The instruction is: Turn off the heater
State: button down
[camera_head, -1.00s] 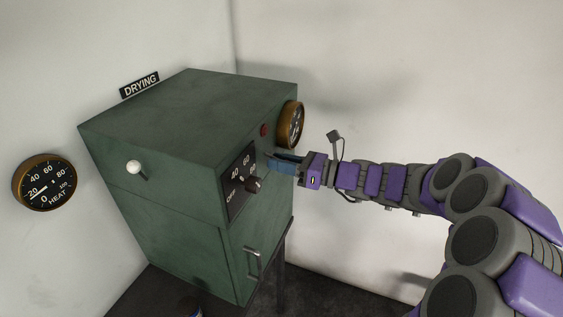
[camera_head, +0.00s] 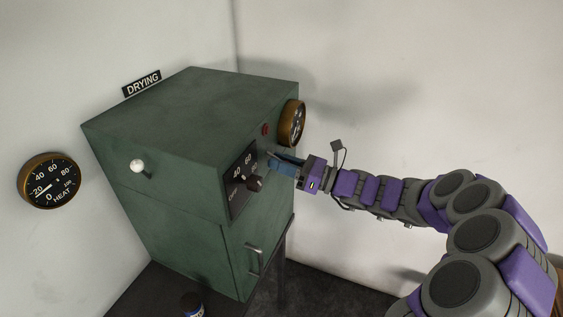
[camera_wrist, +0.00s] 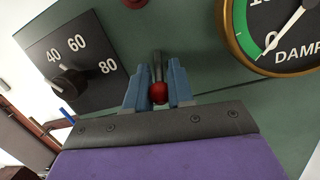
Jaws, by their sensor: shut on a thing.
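The heater is a green metal cabinet (camera_head: 190,120) in the head view, under a "DRYING" sign. Its black dial plate (camera_head: 238,180) carries a dark knob (camera_head: 255,183) and reads 40, 60, 80 in the wrist view. The knob (camera_wrist: 70,82) there points up-left, below the 40. My gripper (camera_wrist: 158,82) has its blue fingers closed around a lever with a red ball (camera_wrist: 158,92) and a metal stem. This lever is to the right of the dial plate. In the head view my gripper (camera_head: 272,160) is at the front panel and hides the lever.
A brass-rimmed "DAMP" gauge (camera_wrist: 283,32) is right of my gripper. A "HEAT" gauge (camera_head: 49,181) hangs on the left wall, its needle near the low end. A white-knobbed lever (camera_head: 137,166) is on the cabinet's side, a door handle (camera_head: 254,262) below. A jar (camera_head: 193,303) stands at the bottom.

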jog(key=c, duration=1.1)
grip_release()
jog(key=shift+w+d, duration=0.1)
jog(key=shift+w, duration=0.05)
jog(key=shift+o, duration=0.2)
jog(key=shift+d, duration=0.1)
jog(key=v, duration=1.7)
jog(key=shift+d, duration=0.2)
